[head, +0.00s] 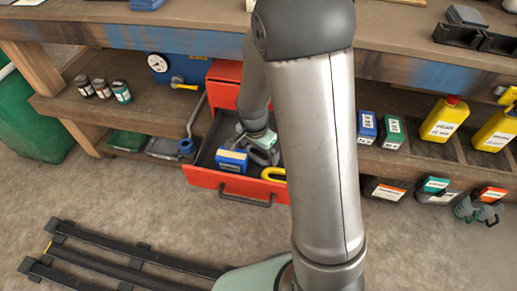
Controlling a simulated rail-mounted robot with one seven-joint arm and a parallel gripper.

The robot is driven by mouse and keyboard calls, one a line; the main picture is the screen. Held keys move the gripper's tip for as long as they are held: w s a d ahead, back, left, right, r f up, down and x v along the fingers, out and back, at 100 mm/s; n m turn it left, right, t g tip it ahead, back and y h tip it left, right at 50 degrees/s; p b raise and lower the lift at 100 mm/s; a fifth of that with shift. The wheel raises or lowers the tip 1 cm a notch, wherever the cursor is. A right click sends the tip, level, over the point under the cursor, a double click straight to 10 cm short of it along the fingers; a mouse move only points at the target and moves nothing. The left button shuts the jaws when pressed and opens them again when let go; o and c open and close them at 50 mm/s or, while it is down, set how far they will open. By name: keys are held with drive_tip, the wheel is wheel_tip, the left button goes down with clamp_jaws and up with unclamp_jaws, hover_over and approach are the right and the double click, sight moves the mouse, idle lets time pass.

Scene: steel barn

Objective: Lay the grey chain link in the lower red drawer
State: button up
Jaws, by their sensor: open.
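The lower red drawer (235,187) is pulled out from the red cabinet (224,85), with its dark inside showing. My gripper (262,156) is down over the right part of this drawer, with its jaws open. Dark grey shapes are at the jaws, and I cannot tell which belong to the fingers and which might be the grey chain link. A blue box (232,161) with a pale label lies in the drawer left of my gripper. A yellow curved piece (273,174) lies near the drawer's front right. My arm hides the drawer's right side.
The workbench top (200,12) overhangs the cabinet. Small jars (102,89) and a blue tool (186,146) are on the left shelves. Boxes (379,130) and yellow bottles (444,119) stand at right. A dark slatted rack (120,261) lies on the floor; bare floor fronts the drawer.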

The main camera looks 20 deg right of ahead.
sight(256, 156)
wheel_tip(256, 156, up, 12)
drive_tip(key=a+p, duration=0.1)
drive_tip(key=p, duration=0.3)
drive_tip(key=s+r+n, duration=0.2)
drive_tip(key=s+n, duration=0.3)
drive_tip(key=s, duration=0.4)
drive_tip(key=s+d+r+n+g+y, duration=0.1)
drive_tip(key=s+r+n, duration=0.1)
drive_tip(key=s+n, duration=0.4)
drive_tip(key=s, duration=0.4)
drive_tip(key=shift+d+r, duration=0.15)
drive_tip(key=shift+r, duration=0.2)
